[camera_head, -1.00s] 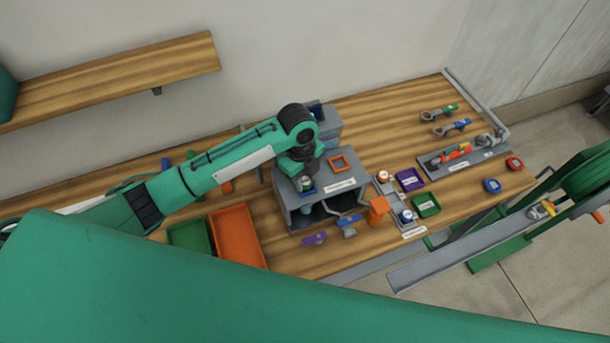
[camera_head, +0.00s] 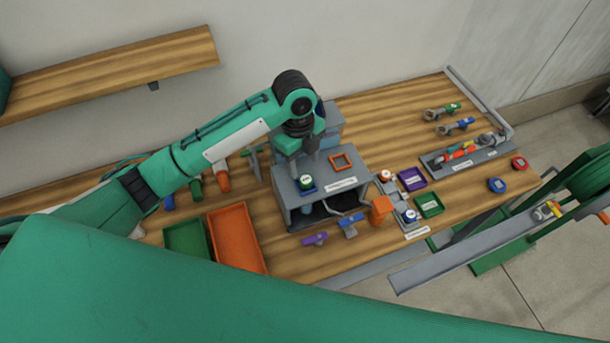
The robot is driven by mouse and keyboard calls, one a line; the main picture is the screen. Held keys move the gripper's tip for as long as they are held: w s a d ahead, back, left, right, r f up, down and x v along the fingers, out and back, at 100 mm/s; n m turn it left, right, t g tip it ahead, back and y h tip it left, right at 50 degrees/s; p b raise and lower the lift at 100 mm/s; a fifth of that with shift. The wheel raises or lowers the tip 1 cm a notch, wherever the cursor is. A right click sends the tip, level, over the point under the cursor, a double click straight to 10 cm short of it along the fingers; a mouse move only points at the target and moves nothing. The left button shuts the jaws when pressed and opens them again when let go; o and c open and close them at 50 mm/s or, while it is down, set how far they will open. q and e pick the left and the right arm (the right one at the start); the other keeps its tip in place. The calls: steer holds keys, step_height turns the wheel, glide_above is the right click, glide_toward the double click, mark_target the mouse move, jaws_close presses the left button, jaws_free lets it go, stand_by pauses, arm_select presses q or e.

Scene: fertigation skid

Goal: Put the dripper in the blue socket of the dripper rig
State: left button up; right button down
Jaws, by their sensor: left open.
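The dripper rig (camera_head: 292,210) is a grey box-shaped stand on the wooden bench, with a blue socket (camera_head: 307,189) and an orange square socket (camera_head: 342,162) on its top. The dripper (camera_head: 306,181), small and green with a pale top, sits at the blue socket and looks upright; how deep it sits is too small to tell. My left gripper (camera_head: 311,163) is open just behind and above the dripper, apart from it. Its fingers are small and partly hidden by the gripper body. My right gripper is not in view.
An orange tray (camera_head: 240,238) and a green tray (camera_head: 188,240) lie left of the rig. Purple and blue valve pieces (camera_head: 314,239) lie in front. An orange block (camera_head: 381,209) and small purple and green bins (camera_head: 430,206) stand to the right.

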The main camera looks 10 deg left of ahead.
arm_select(q)
steer(key=shift+w+a+r+b, duration=0.15)
steer(key=shift+r+b, duration=0.25)
steer(key=shift+r, duration=1.05)
steer(key=shift+w+a+r+b, duration=0.15)
steer(key=shift+r+b, duration=0.25)
steer(key=shift+r, duration=1.05)
steer(key=shift+s, duration=0.15)
